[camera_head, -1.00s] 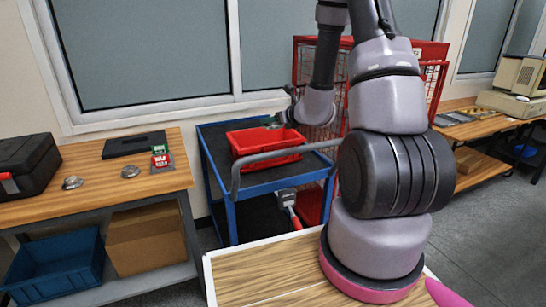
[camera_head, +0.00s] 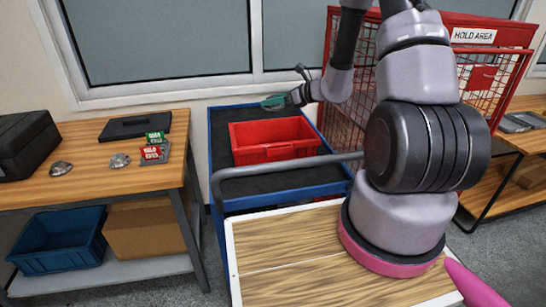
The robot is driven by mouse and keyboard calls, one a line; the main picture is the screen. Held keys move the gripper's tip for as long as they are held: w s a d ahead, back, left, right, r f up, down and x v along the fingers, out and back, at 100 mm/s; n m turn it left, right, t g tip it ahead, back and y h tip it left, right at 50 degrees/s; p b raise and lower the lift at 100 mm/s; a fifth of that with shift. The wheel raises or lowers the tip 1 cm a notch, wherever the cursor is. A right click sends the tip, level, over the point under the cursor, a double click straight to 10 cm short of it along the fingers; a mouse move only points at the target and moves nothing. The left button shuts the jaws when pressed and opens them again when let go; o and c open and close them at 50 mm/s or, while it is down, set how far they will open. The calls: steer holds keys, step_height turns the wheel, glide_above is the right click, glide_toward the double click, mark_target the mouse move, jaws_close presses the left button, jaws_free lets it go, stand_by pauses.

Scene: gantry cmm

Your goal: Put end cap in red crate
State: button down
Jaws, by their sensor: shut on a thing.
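The red crate (camera_head: 275,152) stands on the dark upper shelf of the blue cart in the middle of the view. Its open top faces up and its visible inside looks empty. My gripper (camera_head: 284,100) is above the crate's back side, reaching in from the right. It is shut on a small teal-green piece (camera_head: 271,102), which seems to be the end cap. The piece is held clear above the crate. The fingers are small here and their exact hold on the piece is hard to see.
The blue cart (camera_head: 232,198) has a grey handle (camera_head: 290,163) at its front. A red wire cage (camera_head: 345,75) stands close on the right. The left workbench (camera_head: 90,188) bears a black case (camera_head: 25,145), silver domed parts (camera_head: 119,160) and red and green cards (camera_head: 152,150).

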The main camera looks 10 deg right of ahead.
mark_target(269, 110)
steer(key=a+f+n+g+y, duration=0.1)
steer(key=s+a+f+n+g+y, duration=0.1)
steer(key=a+f+n+g, duration=0.1)
steer(key=shift+s+a+n+g, duration=0.1)
steer(key=shift+a+n+g, duration=0.05)
steer(key=shift+n+g, duration=0.15)
steer(key=shift+s+a+f+n+g+y, duration=0.15)
steer(key=shift+s+f+n+g+y, duration=0.05)
steer(key=shift+n+g+y, duration=0.1)
step_height(269, 110, down, 10)
steer(key=shift+s+a+f, duration=0.1)
steer(key=shift+s, duration=0.05)
steer(key=shift+f, duration=0.5)
steer(key=shift+c, duration=0.7)
jaws_free()
steer(key=shift+s+f, duration=0.15)
